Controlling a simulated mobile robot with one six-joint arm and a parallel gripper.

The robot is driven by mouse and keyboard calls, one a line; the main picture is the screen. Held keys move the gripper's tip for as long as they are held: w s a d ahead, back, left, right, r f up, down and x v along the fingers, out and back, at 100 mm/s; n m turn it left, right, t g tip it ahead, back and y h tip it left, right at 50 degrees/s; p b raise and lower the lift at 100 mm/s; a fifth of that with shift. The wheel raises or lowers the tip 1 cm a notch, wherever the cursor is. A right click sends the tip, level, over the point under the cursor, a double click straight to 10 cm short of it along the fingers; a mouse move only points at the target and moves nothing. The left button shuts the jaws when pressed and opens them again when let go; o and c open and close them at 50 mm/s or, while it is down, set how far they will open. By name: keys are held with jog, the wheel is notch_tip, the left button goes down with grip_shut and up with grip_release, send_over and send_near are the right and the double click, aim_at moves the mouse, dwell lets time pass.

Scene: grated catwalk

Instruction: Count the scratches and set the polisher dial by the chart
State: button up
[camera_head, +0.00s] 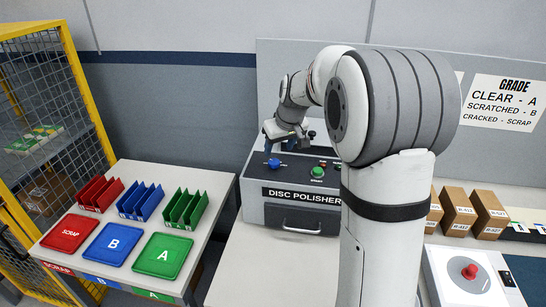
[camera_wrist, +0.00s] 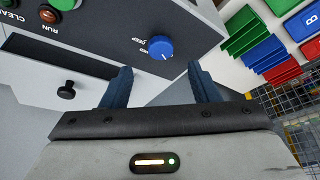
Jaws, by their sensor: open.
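The disc polisher (camera_head: 262,212) stands on the bench with a blue dial (camera_head: 273,163) on the left of its sloped panel. In the wrist view the blue dial (camera_wrist: 160,47) lies just beyond and between my fingertips, apart from them. One mark beside it seems to read DEEP; the pointer setting is too small to read. My gripper (camera_head: 283,147) is open and empty above the dial; its two blue fingers also show in the wrist view (camera_wrist: 161,73). A white sheet (camera_head: 459,88) on the wall is mostly hidden behind my arm. I cannot make out a scratched disc.
A green button (camera_head: 317,171) sits right of the dial. The GRADE sign (camera_head: 505,102) hangs at right. A side table at left bears SCRAP (camera_head: 70,232), B (camera_head: 112,242) and A (camera_head: 162,256) trays with racks behind.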

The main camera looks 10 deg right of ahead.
aim_at(274, 162)
jog(key=p+x, duration=0.1)
jog(key=x, duration=0.5)
jog(key=shift+w+f, duration=0.1)
jog(key=shift+f, duration=0.15)
